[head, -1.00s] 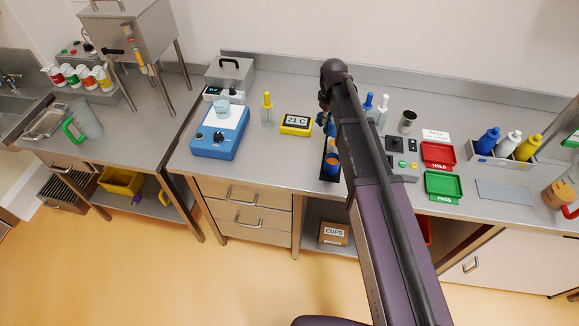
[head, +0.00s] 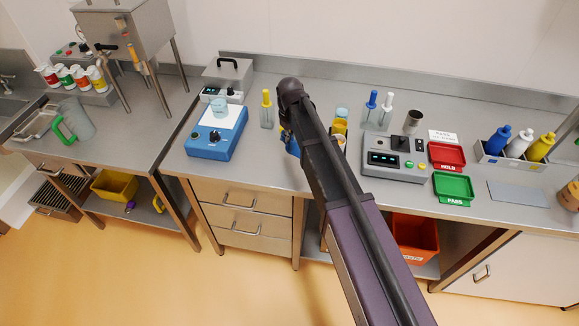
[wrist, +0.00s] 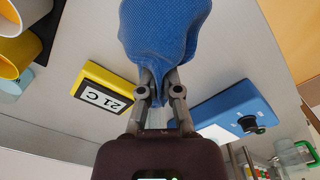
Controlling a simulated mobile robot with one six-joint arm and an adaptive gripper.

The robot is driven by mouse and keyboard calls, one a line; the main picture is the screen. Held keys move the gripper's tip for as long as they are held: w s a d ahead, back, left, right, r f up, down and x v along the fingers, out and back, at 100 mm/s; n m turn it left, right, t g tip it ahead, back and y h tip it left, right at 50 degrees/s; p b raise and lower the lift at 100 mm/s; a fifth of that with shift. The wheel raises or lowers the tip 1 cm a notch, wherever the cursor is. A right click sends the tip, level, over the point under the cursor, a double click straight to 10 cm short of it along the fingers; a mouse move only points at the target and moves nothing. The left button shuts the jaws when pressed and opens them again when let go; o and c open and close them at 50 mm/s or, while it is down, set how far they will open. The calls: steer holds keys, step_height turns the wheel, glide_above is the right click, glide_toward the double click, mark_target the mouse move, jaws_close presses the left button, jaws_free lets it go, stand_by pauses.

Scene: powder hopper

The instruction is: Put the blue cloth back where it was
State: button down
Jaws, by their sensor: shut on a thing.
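The blue cloth (wrist: 165,35) hangs bunched in my gripper (wrist: 160,88) in the wrist view, with both fingers closed on its gathered end. In the head view a small part of the blue cloth (head: 291,146) shows at the left of my arm, above the bench between the blue scale and the yellow cups. My gripper itself is mostly hidden behind my arm there. In the wrist view the bench surface shows around the cloth; I cannot tell whether the cloth touches it.
A yellow 21 C display (wrist: 103,90) and the blue scale (wrist: 236,112) flank the gripper. Yellow cups (head: 340,126) stand right of my arm. A grey control box (head: 394,158), red tray (head: 447,156) and green tray (head: 454,187) are farther right. Bare bench lies left of the cloth.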

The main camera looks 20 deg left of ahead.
mark_target(292, 172)
steer(key=shift+w+a+n, duration=0.1)
steer(key=shift+a+n, duration=0.05)
steer(key=shift+n, duration=0.15)
stand_by(0.5)
steer(key=w+a+f+n+b, duration=0.1)
steer(key=w+a+n, duration=0.5)
steer(key=n, duration=0.9)
steer(key=d+f+b, duration=0.1)
steer(key=f+b, duration=0.1)
steer(key=d+f+b, duration=0.1)
steer(key=f+b, duration=0.1)
steer(key=shift+s+d, duration=0.3)
steer(key=shift+s, duration=0.05)
steer(key=s+f+b, duration=0.1)
steer(key=s+d+f+b, duration=0.1)
steer(key=shift+d+f+b, duration=0.1)
steer(key=shift+f+b, duration=0.2)
steer(key=shift+f, duration=0.05)
steer(key=s+d, duration=0.1)
steer(key=s, duration=0.1)
steer(key=s+d+f+b, duration=0.1)
steer(key=s+d, duration=0.1)
steer(key=s+d+f+b, duration=0.1)
steer(key=s, duration=0.2)
steer(key=shift+s+d, duration=0.1)
steer(key=shift+d, duration=0.25)
steer(key=shift+c, duration=2)
jaws_free()
